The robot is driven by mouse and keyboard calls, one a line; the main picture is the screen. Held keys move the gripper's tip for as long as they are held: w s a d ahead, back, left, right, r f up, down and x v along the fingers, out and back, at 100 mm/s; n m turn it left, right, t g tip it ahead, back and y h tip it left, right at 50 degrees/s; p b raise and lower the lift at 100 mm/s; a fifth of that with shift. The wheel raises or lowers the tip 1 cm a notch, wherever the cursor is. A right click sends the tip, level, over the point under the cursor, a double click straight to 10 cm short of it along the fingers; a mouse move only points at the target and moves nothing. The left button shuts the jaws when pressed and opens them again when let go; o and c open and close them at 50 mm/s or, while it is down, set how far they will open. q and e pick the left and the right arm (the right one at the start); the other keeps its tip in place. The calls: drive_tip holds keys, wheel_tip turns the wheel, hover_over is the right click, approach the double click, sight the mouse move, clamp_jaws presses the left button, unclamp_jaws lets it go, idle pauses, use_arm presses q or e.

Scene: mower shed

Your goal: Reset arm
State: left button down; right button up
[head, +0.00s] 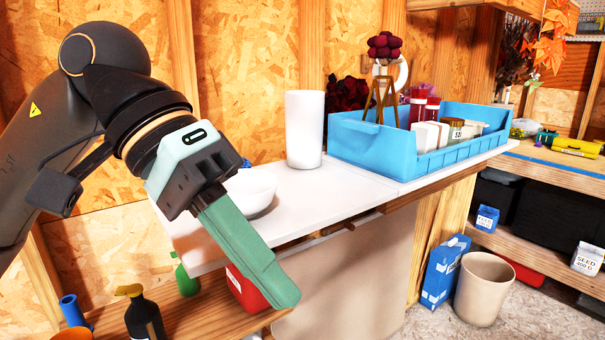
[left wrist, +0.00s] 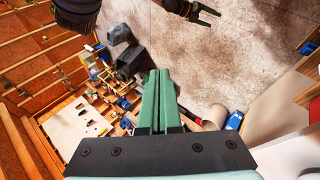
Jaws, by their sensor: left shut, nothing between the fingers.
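My left gripper (head: 288,296) reaches in from the left in the head view, its green fingers pressed together and pointing down to the right. They are in front of the front edge of a white worktop (head: 335,195), with nothing between them. In the left wrist view the two closed fingers (left wrist: 158,76) lie side by side over a view of the floor and cluttered shelving. A dark forked shape at the top of the left wrist view may be my right gripper, but it is too small and dark to tell its state.
On the worktop stand a white cylinder (head: 304,130), a white bowl (head: 252,190) partly behind my gripper, and a blue bin (head: 375,148) of jars and packets. A dark bottle (head: 143,316) stands below left. A beige bucket (head: 484,290) and blue carton (head: 441,270) stand on the floor.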

use_arm(q)
drive_tip(key=w+d+n+g+h, duration=0.2)
drive_tip(key=d+n+g+h, duration=0.35)
drive_tip(key=n+h, duration=0.5)
drive_tip(key=w+a+f+n+t+h, duration=0.35)
drive_tip(key=w+n+t, duration=0.4)
drive_tip(key=n, duration=0.75)
drive_tip(key=w+a+f+n+t+h, duration=0.25)
drive_tip(key=w+f+n+t, duration=0.2)
drive_tip(key=n+t, duration=0.8)
drive_tip(key=w+a+f+n+t+y, duration=0.2)
drive_tip(key=a+f+n+t+y, duration=0.15)
drive_tip(key=f+n+y, duration=0.55)
drive_tip(key=w+a+f+n+t+y, duration=0.15)
drive_tip(key=f+n+t+y, duration=0.35)
drive_tip(key=f+n, duration=0.9)
drive_tip(key=s+a+f+n+g+y, duration=0.2)
drive_tip(key=s+f+n+g, duration=0.1)
drive_tip(key=s+f+n, duration=0.2)
drive_tip(key=s+a+f+n+g+y, duration=0.3)
drive_tip(key=s+f+n, duration=0.3)
drive_tip(key=s+f, duration=0.3)
drive_tip(key=s+a+f+n+g+y, duration=0.3)
drive_tip(key=s+f, duration=0.4)
drive_tip(key=f, duration=0.5)
drive_tip(key=n+g, duration=0.1)
drive_tip(key=n, duration=0.1)
drive_tip(key=shift+a+f+n+g, duration=0.25)
drive_tip(key=shift+f+n+g, duration=0.05)
drive_tip(key=shift+f, duration=0.05)
